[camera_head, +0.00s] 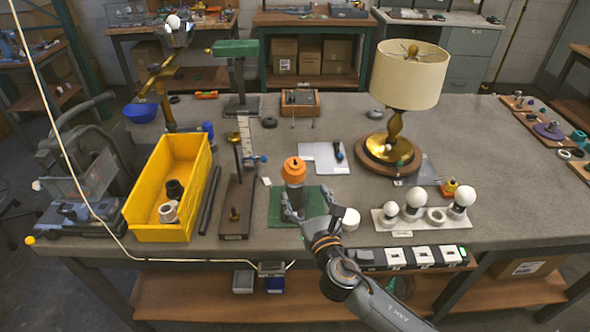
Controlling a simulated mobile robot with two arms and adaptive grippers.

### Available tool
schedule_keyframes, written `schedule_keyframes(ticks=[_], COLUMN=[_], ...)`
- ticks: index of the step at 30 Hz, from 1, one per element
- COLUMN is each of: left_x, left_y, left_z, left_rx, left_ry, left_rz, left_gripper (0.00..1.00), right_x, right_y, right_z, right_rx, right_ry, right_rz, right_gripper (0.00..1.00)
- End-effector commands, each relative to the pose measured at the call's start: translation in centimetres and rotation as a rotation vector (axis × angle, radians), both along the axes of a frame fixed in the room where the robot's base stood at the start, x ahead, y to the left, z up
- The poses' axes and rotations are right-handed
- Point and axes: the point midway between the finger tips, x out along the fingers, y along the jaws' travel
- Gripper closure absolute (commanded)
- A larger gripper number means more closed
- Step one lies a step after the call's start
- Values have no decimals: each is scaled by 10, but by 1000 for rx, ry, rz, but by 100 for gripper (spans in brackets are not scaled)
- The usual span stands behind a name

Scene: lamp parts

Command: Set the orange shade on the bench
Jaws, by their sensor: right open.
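The orange shade (294,169) is a small, rounded orange piece with a dark spot on top. It shows at the green mat (317,204) on the bench (260,135), just beyond my right gripper. My right gripper (303,208) reaches in from the lower right over the mat. Its fingers are open, and they and whatever is under the shade partly hide each other. I cannot tell whether a finger touches the shade. My left gripper is not in view.
A yellow bin (174,219) with dark and white parts stands to the left. A white tray (421,221) with bulbs lies to the right. A brass lamp (389,146) with a cream shade stands behind it. A grey sheet (323,157) lies behind the mat.

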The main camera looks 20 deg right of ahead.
Motion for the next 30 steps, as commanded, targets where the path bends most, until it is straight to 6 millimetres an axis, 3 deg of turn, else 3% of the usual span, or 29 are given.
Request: schedule_keyframes(ticks=[3, 7, 16, 24, 30], left_x=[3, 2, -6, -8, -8], left_y=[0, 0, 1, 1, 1], left_z=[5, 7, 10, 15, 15], left_rx=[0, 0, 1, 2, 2], left_ry=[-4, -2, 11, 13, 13], left_rz=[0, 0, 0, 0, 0], left_gripper=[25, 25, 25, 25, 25], right_x=[26, 47, 70, 106, 113], right_y=[-1, -2, -4, -10, -10], right_z=[3, 2, 4, 5, 5], right_rx=[3, 3, 5, 5, 6], right_ry=[-2, 0, 1, 1, 2], right_rz=[-1, 0, 1, 2, 2], right_gripper=[21, 21, 21, 21, 21])
